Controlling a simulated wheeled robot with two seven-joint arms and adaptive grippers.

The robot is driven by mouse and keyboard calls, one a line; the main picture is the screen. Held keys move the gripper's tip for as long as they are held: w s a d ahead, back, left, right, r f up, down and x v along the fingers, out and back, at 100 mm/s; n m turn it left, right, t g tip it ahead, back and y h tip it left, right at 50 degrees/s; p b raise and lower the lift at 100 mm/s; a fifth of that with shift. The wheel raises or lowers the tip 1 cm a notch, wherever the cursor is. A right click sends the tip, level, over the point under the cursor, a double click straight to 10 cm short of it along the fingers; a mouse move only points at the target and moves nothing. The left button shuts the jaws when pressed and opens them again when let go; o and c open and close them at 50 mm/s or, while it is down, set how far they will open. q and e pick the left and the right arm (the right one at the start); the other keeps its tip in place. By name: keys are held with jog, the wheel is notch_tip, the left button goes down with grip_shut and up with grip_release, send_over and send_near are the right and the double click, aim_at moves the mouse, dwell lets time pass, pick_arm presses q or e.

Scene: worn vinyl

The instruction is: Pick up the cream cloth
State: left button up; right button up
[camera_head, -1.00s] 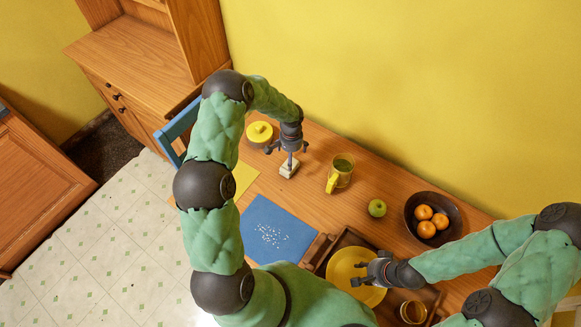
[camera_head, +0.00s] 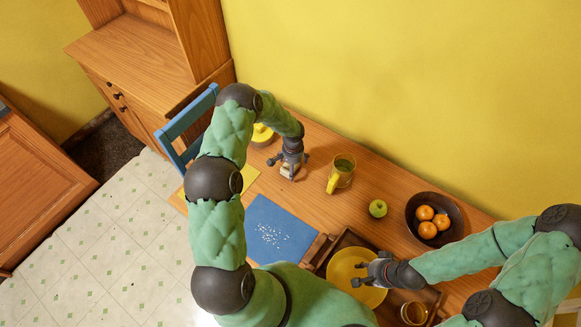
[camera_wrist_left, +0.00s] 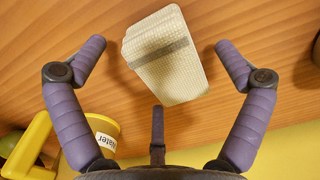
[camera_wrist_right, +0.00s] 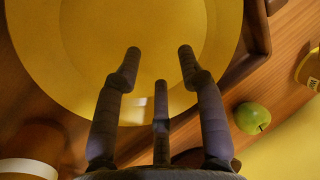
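The cream cloth (camera_wrist_left: 170,65) is a folded, waffle-textured pad with a grey stripe. It lies on the wooden table below my left gripper, and only a small part of it (camera_head: 287,172) shows in the head view. My left gripper (camera_wrist_left: 157,50) is open, with its fingers on either side of the cloth and apart from it. In the head view, my left gripper (camera_head: 288,170) points down over the cloth. My right gripper (camera_head: 356,274) is over the yellow plate (camera_head: 343,262). In the right wrist view its fingers (camera_wrist_right: 160,55) stand apart with nothing between them.
A yellow mug labelled "water" (camera_head: 341,173) stands right of the cloth. A green apple (camera_head: 377,208) and a dark bowl (camera_head: 412,204) with oranges are farther right. A blue mat (camera_head: 272,232) lies in front. A yellow-lidded pot (camera_head: 262,133) stands behind left.

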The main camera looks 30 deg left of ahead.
pick_arm(q)
jog(key=c, duration=1)
jog(key=shift+r, duration=0.1)
jog(key=shift+r, duration=0.6)
jog(key=s+d+r, duration=0.2)
jog(key=s+r, duration=0.9)
jog(key=s, duration=0.3)
jog(key=shift+d+r, duration=0.2)
jog(key=shift+r, duration=0.15)
